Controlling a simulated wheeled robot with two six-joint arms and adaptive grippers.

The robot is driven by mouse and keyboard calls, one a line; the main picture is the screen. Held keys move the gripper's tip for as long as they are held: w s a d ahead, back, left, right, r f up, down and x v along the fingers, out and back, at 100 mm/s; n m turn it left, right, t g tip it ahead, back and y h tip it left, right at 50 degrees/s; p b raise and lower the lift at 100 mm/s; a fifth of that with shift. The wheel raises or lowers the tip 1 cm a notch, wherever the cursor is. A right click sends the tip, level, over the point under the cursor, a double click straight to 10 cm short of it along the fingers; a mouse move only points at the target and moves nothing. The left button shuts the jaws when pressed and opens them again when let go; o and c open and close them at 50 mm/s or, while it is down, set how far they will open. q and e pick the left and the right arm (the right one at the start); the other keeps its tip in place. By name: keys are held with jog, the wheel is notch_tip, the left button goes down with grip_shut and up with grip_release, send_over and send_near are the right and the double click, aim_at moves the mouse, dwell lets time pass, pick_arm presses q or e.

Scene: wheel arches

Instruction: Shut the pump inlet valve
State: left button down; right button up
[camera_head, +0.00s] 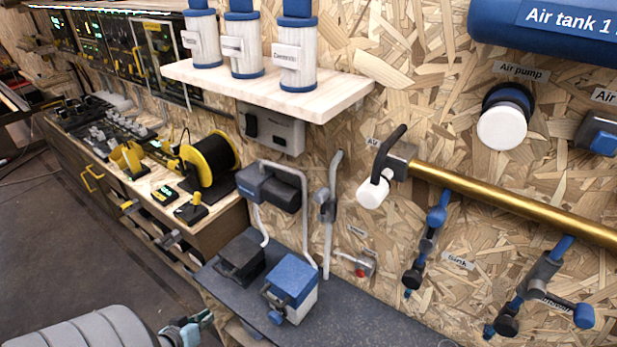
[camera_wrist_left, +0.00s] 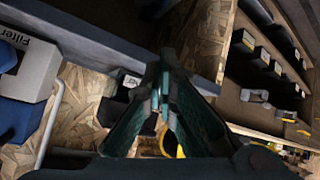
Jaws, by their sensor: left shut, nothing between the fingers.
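A dark blue-grey pump-like unit (camera_head: 272,187) is on the wood-chip wall in the head view, with pale pipes running down from it. A grey valve-like fitting (camera_head: 326,206) sits on the upright pipe just right of it. A small fitting with a red part (camera_head: 361,267) is lower on the wall. I cannot read which one is the pump inlet valve. My left gripper (camera_head: 207,319) is at the bottom left, below and left of these fittings and apart from them. It is shut and empty; its fingers also show in the left wrist view (camera_wrist_left: 165,62).
A blue-topped box (camera_head: 291,280) and a dark box (camera_head: 242,256) stand on the dark lower bench (camera_head: 375,322). A shelf (camera_head: 335,101) with filter canisters juts out above. A brass pipe (camera_head: 480,190) with blue-handled valves runs right. The floor (camera_head: 70,250) at left is open.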

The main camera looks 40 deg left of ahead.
pick_arm(q)
jog(key=w+a+r+n+t+h+p, duration=0.1)
jog(key=w+r+t, duration=0.1)
jog(key=w+r, duration=0.35)
jog(key=w+a+r+n+t+h+p, duration=0.1)
jog(key=w+r+t, duration=0.1)
jog(key=r, duration=0.7)
jog(key=w+d+r+n+t+h+p, duration=0.1)
jog(key=w+d+r+n+t+h, duration=0.2)
jog(key=r, duration=0.7)
jog(key=w+d+r+n+h+p, duration=0.15)
jog(key=w+d+r, duration=0.35)
jog(key=r, duration=0.6)
pick_arm(e)
notch_tip(320, 180, up, 6)
jog(key=f, duration=0.1)
pick_arm(q)
jog(key=w+d+n+b, duration=0.1)
jog(key=w+d+b, duration=0.5)
jog(key=w, duration=0.4)
jog(key=shift+d+r+t+h, duration=0.3)
jog(key=shift+d+t+h, duration=0.1)
jog(key=shift+d, duration=0.3)
pick_arm(e)
notch_tip(320, 180, down, 5)
jog(key=shift+s, duration=0.1)
pick_arm(q)
jog(key=shift+w, duration=0.1)
